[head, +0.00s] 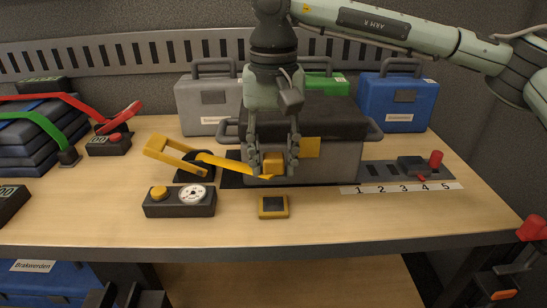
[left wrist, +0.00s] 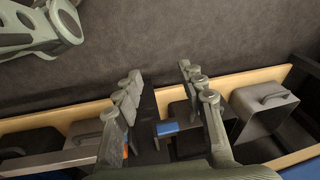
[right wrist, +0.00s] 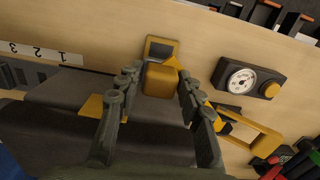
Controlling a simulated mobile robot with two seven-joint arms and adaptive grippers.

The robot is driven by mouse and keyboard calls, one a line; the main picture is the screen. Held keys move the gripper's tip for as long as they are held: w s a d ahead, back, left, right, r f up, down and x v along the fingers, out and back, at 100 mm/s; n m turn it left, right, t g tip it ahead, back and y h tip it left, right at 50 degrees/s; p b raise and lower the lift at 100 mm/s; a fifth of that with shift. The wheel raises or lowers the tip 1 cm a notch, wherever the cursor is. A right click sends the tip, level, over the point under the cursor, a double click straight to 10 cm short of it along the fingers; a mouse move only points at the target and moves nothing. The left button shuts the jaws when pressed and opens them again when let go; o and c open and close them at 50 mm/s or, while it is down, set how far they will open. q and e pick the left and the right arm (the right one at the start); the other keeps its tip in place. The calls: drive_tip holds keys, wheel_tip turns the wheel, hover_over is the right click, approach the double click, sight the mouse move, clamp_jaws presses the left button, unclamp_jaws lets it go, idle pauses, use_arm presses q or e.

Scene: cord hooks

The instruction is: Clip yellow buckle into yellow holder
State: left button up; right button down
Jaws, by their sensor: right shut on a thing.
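My right gripper (head: 273,152) points down and is shut on the yellow buckle (head: 273,164), a small block above the table in front of the dark grey case. A yellow strap (head: 225,163) runs left from it. In the right wrist view the buckle (right wrist: 161,80) sits between the fingertips (right wrist: 159,77). The yellow holder (head: 273,207), a small yellow-rimmed square with a dark middle, lies on the table nearer the front edge. It also shows in the right wrist view (right wrist: 161,47), just beyond the buckle and apart from it. My left gripper (left wrist: 163,85) is open and empty in the left wrist view.
A dark box with a gauge and yellow knob (head: 180,202) stands left of the holder. A yellow lever frame (head: 175,152) is behind it. The grey case (head: 315,165) stands close behind my right gripper. A numbered strip (head: 400,188) lies right. The table front right is clear.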

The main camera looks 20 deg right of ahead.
sight(273, 177)
drive_tip(key=shift+f, duration=1.2)
drive_tip(key=shift+f+b, duration=0.35)
drive_tip(key=shift+f, duration=0.45)
use_arm(q)
drive_tip(key=w+r, duration=0.3)
drive_tip(key=r, duration=0.2)
drive_tip(key=shift+d+b, duration=0.4)
drive_tip(key=shift+d, duration=0.05)
use_arm(e)
drive_tip(key=shift+f, duration=0.9)
use_arm(q)
drive_tip(key=shift+f+t, duration=0.25)
drive_tip(key=shift+t, duration=0.05)
drive_tip(key=shift+s+f+b, duration=0.1)
drive_tip(key=shift+b, duration=0.2)
drive_tip(key=shift+f+b, duration=0.35)
drive_tip(key=shift+b, duration=0.05)
drive_tip(key=shift+f+b, duration=0.6)
use_arm(e)
drive_tip(key=shift+f, duration=0.65)
